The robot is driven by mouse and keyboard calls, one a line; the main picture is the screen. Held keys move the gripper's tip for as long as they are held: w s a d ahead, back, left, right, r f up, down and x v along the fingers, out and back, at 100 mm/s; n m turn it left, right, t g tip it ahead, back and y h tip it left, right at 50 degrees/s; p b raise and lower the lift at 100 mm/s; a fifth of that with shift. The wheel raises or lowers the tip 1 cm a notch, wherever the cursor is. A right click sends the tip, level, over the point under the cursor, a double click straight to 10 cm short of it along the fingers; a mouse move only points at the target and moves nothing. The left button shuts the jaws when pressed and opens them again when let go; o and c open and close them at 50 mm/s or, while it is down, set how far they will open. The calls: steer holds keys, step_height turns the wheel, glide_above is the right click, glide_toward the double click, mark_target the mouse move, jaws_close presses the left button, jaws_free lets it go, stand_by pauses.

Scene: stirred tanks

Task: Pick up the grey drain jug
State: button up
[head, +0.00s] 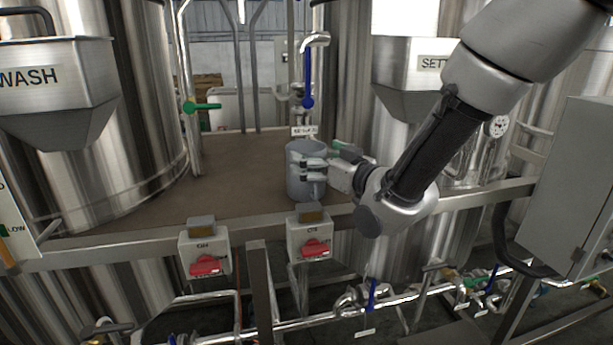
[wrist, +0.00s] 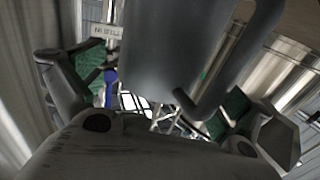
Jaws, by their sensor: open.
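The grey drain jug (head: 296,186) stands upright on the brown platform, near its front rail, in the head view. My gripper (head: 325,160) reaches it from the right, with its fingers at the jug's side. In the wrist view the jug (wrist: 175,45) fills the upper middle, with its curved handle (wrist: 240,70) on the right side. My open gripper's green-padded fingers show at left and right of the jug in the wrist view (wrist: 160,95). Whether either pad touches the jug cannot be told.
The brown platform (head: 235,170) is clear left of the jug. A blue-handled valve (head: 308,85) and a small label (head: 304,131) are behind it. Two switch boxes, one on the left (head: 204,250) and one on the right (head: 310,238), hang at the front rail. Steel tanks flank both sides.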

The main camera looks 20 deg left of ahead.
steer(key=shift+w+a, duration=0.45)
steer(key=shift+a, duration=0.15)
steer(key=c, duration=1.9)
steer(key=shift+r, duration=0.15)
